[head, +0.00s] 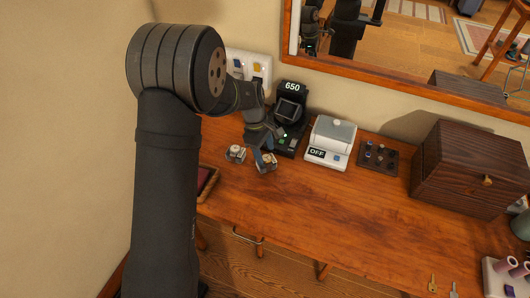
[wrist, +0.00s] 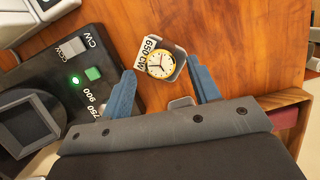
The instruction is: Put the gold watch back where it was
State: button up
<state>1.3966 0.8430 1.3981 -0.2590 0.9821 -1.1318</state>
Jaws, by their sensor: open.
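The gold watch (wrist: 160,64) has a white dial and a gold rim. It sits on the wooden top in a small grey holder (wrist: 180,56) with a "650 CW" label. My gripper (wrist: 162,69) is open, its two blue fingers pointing toward the watch, one to each side of it. In the head view my gripper (head: 263,150) hangs low over the left part of the dresser. A black winder (wrist: 95,80) beside the left finger has a lit green light, a green button, a CW switch and speed marks. Its display reads 650 in the head view (head: 291,87).
A white box marked OFF (head: 330,145) and a dark tray of small items (head: 378,158) stand right of the winder. A large wooden chest (head: 465,168) is farther right. A wooden-edged tray (head: 208,185) lies left of my gripper. The front middle top is clear.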

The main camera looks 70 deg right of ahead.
jog(key=v, duration=1.1)
jog(key=shift+s+f, duration=0.1)
jog(key=x, duration=1.2)
jog(key=shift+f, duration=0.2)
jog(key=v, duration=0.2)
jog(key=shift+s+r, duration=0.15)
jog(key=shift+r, duration=0.85)
